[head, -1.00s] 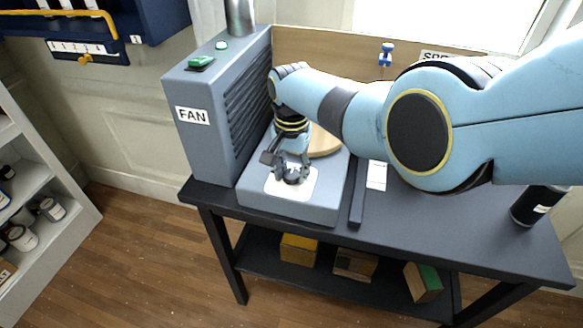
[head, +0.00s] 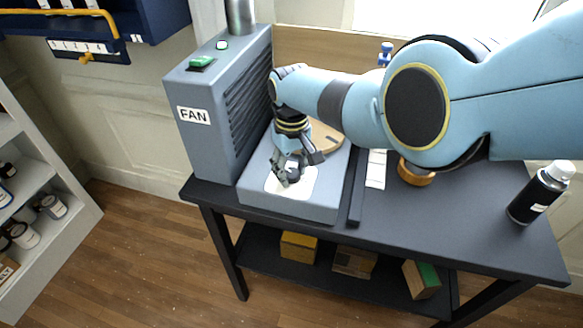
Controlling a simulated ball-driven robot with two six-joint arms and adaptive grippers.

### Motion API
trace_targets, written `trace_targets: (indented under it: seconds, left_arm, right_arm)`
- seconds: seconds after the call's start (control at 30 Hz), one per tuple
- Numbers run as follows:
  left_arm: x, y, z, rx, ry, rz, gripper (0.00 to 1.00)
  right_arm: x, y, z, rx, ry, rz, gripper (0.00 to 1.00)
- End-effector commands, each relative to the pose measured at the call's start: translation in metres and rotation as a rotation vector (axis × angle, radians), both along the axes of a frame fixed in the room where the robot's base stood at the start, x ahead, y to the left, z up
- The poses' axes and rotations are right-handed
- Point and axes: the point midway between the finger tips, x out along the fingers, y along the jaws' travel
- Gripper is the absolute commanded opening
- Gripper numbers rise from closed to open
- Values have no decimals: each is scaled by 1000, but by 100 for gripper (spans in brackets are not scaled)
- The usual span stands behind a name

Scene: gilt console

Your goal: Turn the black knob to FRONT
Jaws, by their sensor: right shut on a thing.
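My right gripper (head: 289,179) reaches down over the white plate (head: 306,184) on the front of the grey base unit (head: 290,207). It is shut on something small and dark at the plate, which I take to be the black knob. The fingers hide most of the knob, so its pointer and the FRONT marking cannot be read. My left gripper is not in view.
The grey FAN box (head: 200,125) stands left of the base, with a green switch (head: 201,63) on top. A black bar (head: 357,188) lies right of the base. A black spray can (head: 540,192) stands at the table's right. The table's front right is clear.

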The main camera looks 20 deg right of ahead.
Motion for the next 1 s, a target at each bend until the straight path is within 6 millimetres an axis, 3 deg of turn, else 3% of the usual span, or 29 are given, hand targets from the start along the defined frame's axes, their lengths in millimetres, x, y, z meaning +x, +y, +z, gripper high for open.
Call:
trace_targets:
  seconds: [0.5, 1.0]
  left_arm:
    - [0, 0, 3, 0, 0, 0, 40]
    - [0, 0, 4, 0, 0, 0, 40]
  right_arm:
    - [1, 0, 1, 0, -3, 399, 5]
    - [2, 0, 1, -1, -3, 518, 5]
